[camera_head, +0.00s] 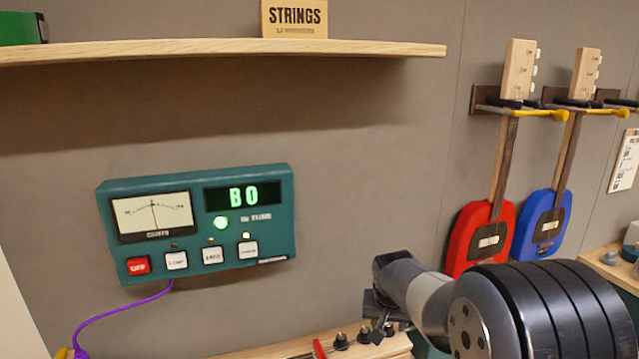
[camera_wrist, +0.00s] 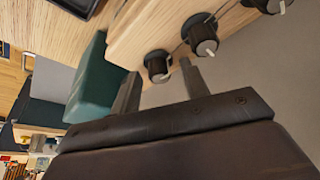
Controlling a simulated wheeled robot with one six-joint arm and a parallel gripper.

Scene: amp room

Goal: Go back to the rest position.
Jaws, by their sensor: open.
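My gripper (camera_wrist: 160,84) is open in the wrist view, with its two fingers apart and nothing held between them. A wooden board (camera_wrist: 140,28) lies just beyond the fingertips, and a black knob with a pale tip (camera_wrist: 157,66) sits close to the gap between them. Whether a finger touches the knob or the board I cannot tell. In the head view my arm comes in from the lower right and its wrist end is near the same row of black knobs (camera_head: 341,341); the fingers are hard to make out there.
A teal tuner box (camera_head: 270,215) on the wall reads "B0" with a green light lit. A purple cable (camera_head: 118,308) hangs below it. A wooden shelf (camera_head: 200,50) runs above. Red (camera_head: 468,240) and blue (camera_head: 528,232) guitars hang at right. The wall between tuner and guitars is clear.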

